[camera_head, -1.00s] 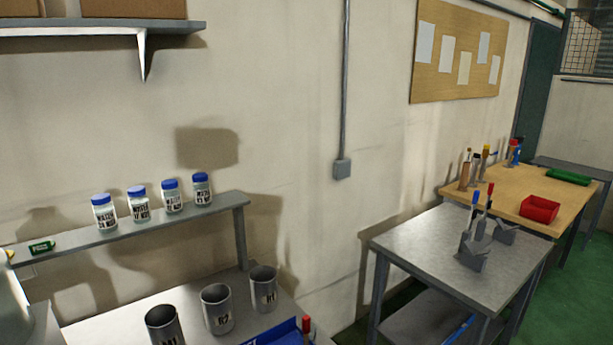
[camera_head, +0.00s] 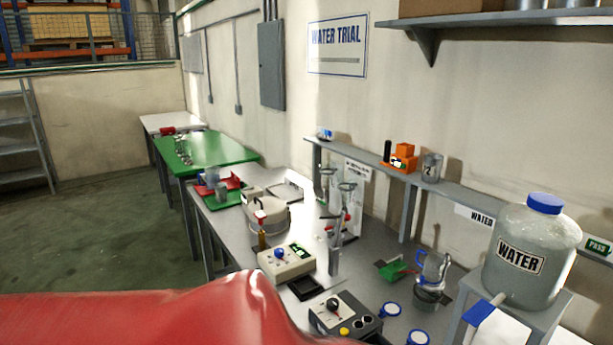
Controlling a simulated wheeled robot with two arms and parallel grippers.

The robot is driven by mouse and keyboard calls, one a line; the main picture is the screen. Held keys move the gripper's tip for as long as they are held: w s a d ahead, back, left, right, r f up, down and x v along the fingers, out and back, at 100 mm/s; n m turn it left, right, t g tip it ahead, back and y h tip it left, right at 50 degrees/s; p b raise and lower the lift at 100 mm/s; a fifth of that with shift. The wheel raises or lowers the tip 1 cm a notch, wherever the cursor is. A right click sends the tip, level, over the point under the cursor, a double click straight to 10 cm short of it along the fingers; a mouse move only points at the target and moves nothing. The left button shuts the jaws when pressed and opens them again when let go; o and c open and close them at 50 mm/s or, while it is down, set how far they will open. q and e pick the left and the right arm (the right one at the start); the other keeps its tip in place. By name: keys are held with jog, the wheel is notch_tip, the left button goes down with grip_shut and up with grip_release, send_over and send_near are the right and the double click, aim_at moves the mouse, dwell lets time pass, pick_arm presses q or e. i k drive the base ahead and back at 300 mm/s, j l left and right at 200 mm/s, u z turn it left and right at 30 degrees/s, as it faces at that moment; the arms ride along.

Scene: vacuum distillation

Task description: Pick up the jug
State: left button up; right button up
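The jug (camera_head: 435,267), a small pale grey vessel with a blue handle on its left side, is at the right of the steel bench. It appears to stand on or just behind a dark round-topped metal piece (camera_head: 430,295); I cannot tell which. A large clear container labelled WATER (camera_head: 528,262), with a blue cap, stands on a raised stand to the right of it. A red, smooth arm link of mine crosses the bottom left. Neither of my grippers shows in the view.
The steel bench (camera_head: 375,246) also carries a beige control box (camera_head: 286,263), a dark box with knobs (camera_head: 345,318) and blue-topped round pieces (camera_head: 391,309). A shelf runs behind. Open floor (camera_head: 90,225) is at left.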

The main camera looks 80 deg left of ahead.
aim_at(212, 174)
jog(key=u, duration=3.25)
